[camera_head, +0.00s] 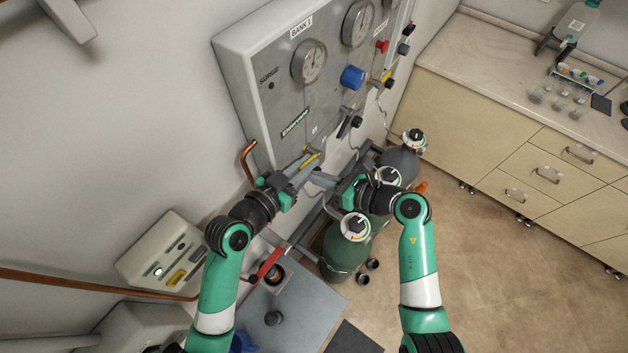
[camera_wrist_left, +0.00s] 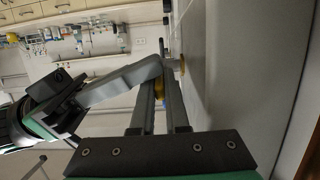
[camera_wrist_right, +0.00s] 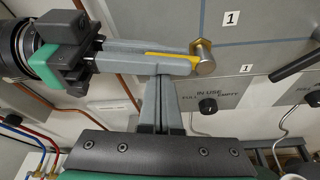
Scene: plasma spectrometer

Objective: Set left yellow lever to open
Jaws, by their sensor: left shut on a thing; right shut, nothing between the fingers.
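The left yellow lever (camera_head: 312,158) sits low on the grey gas panel, and my left gripper (camera_head: 300,168) is shut on it. In the right wrist view the yellow lever (camera_wrist_right: 168,55) lies along the left gripper's fingers, with its metal pivot (camera_wrist_right: 204,58) at their tips. In the left wrist view only a bit of yellow (camera_wrist_left: 159,88) shows between the fingers. My right gripper (camera_head: 322,178) is shut and empty. Its tips (camera_wrist_right: 160,82) are close under the left fingers; I cannot tell if they touch.
The panel carries gauges (camera_head: 309,62), a blue knob (camera_head: 353,77) and another yellow lever (camera_head: 387,76) at upper right. A black lever (camera_head: 350,122) is right of the grippers. Gas cylinders (camera_head: 343,252) stand below. A copper pipe (camera_head: 247,163) runs left of the panel.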

